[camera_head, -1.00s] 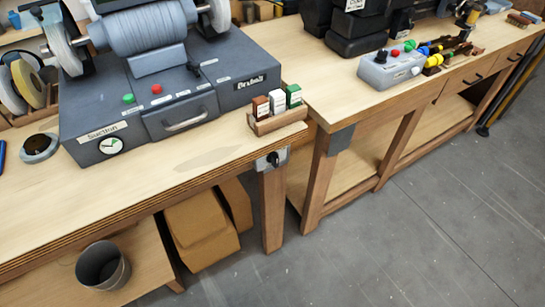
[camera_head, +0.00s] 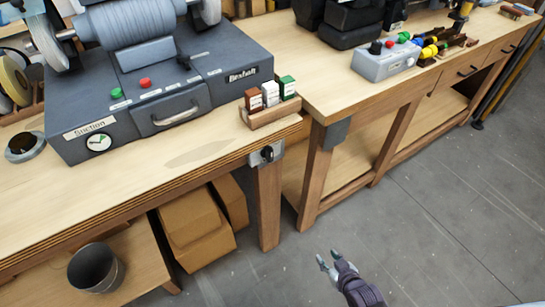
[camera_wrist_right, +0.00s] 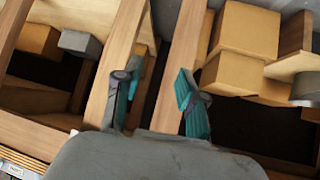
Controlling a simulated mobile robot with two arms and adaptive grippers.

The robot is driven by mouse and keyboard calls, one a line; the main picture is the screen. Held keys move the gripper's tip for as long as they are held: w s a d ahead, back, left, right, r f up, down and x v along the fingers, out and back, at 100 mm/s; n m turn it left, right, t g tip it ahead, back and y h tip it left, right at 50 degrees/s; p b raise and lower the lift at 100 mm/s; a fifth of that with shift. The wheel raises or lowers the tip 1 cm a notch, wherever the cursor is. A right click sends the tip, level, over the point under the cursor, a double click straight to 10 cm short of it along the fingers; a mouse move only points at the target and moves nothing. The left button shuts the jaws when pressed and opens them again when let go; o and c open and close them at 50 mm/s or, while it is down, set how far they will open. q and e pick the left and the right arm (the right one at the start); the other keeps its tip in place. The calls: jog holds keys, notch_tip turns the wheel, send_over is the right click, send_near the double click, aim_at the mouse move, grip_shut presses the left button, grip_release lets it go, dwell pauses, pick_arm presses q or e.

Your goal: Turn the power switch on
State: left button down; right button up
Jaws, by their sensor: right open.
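A grey switch box with a black rotary knob (camera_head: 267,154) is mounted on the front edge of the left workbench, above its right leg. It looks like the power switch; its on or off marking is too small to read. My right gripper (camera_head: 328,262) is in front of the bench over the floor, below and to the right of the switch, apart from it. In the right wrist view its two teal-padded fingers (camera_wrist_right: 157,100) are spread with nothing between them. I cannot make out the switch in that view. My left gripper is not in view.
A grey grinder with a suction base (camera_head: 125,115) stands on the left bench (camera_head: 55,205). A wooden block holder (camera_head: 270,118) sits above the switch. Cardboard boxes (camera_head: 200,240) and a metal bin (camera_head: 95,268) are below. The floor (camera_head: 430,215) in front is clear.

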jog(key=w+a+r+n+t+y, duration=0.1)
jog(key=w+a+r+t, duration=0.15)
jog(key=r, duration=0.55)
jog(key=w+a+r+t+y, duration=0.1)
jog(key=w+a+r+y, duration=0.2)
jog(key=r, duration=0.4)
jog(key=n+t+y+b, duration=0.1)
jog(key=t+y+b, duration=0.1)
send_near(272, 153)
jog(key=x, duration=0.9)
jog(key=shift+w+a+r, duration=0.15)
jog(key=shift+w+a, duration=0.1)
jog(key=shift+p, duration=0.3)
grip_shut()
